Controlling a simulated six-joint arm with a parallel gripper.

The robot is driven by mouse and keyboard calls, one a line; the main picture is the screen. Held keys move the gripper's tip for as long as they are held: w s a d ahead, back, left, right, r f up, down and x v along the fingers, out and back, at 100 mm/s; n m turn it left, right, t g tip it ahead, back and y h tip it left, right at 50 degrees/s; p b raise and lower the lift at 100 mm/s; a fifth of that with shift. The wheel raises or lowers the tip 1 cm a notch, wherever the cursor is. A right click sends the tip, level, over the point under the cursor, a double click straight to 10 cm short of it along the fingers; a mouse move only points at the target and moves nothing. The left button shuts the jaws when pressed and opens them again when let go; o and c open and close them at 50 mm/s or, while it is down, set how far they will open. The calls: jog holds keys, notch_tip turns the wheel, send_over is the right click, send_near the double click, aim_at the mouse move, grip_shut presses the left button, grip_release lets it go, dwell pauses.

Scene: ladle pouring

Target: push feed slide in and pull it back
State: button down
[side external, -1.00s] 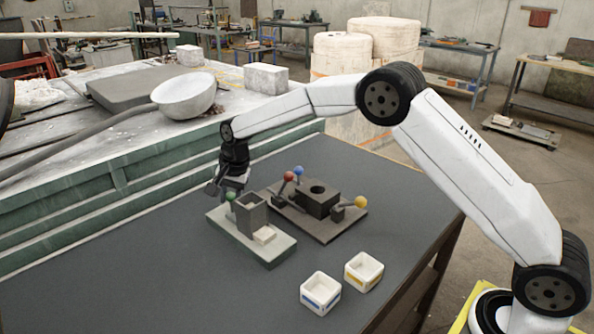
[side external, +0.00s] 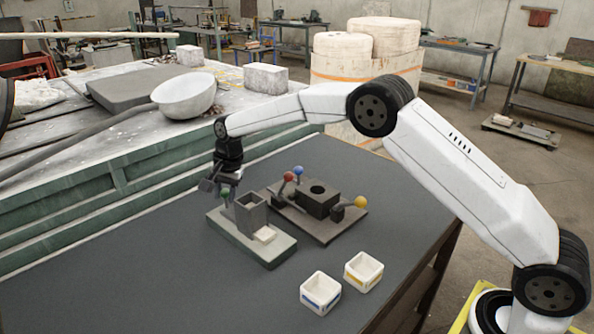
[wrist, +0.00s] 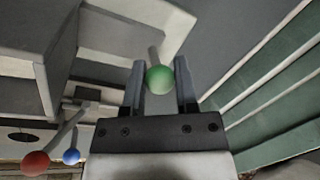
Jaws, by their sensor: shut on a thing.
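My gripper (side external: 226,184) is at the left end of the feed unit. It is shut on the green knob (side external: 224,194) of the feed slide. In the wrist view the green knob (wrist: 160,78) sits between the two fingers, with a short grey rod behind it. A small white block (side external: 264,234) lies at the hopper's front right. How far the slide sits under the hopper is hidden.
Behind stands a dark block with a round hole (side external: 318,200), with red (side external: 288,176), blue (side external: 298,170) and yellow (side external: 361,202) knobs. Two white bins (side external: 320,292) (side external: 363,271) stand at the front right. The dark table is clear at the front left.

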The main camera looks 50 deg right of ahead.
jog(key=shift+w, duration=1.15)
jog(key=shift+r, duration=0.1)
jog(key=shift+c, duration=1.9)
grip_release()
notch_tip(320, 180, up, 8)
jog(key=s, duration=0.1)
jog(key=shift+d+f, duration=0.25)
jog(key=shift+d, duration=0.2)
jog(key=shift+s, duration=0.15)
